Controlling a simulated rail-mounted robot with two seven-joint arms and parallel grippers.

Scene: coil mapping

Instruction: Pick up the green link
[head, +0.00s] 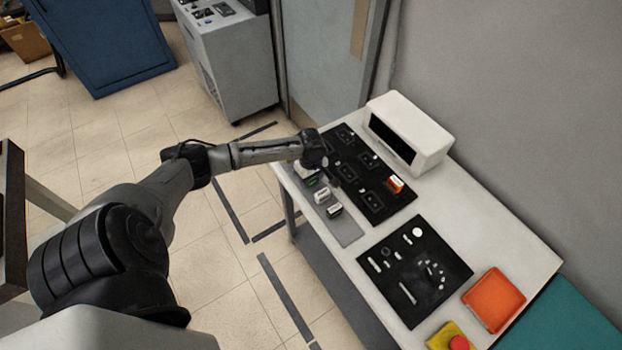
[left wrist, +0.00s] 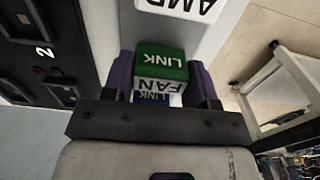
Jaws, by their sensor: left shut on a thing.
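The green link (left wrist: 160,66) is a small green block with white LINK lettering, seen between the two fingers of my left gripper (left wrist: 164,80) in the left wrist view. The fingers are shut on it, one on each side. A white face marked FAN (left wrist: 158,86) and a blue one marked LINK (left wrist: 152,99) show just below it; I cannot tell how far apart they are. In the head view my left gripper (head: 325,168) is over the grey strip (head: 346,232) at the table's left edge, and a bit of green (head: 312,183) shows beside it.
A white block marked AMP (left wrist: 182,6) stands close by. White blocks (head: 321,196) sit on the grey strip. A black panel (head: 378,213) with an orange block (head: 395,184) lies beside it. A white box (head: 420,125) stands behind. An orange tray (head: 494,300) is at the right.

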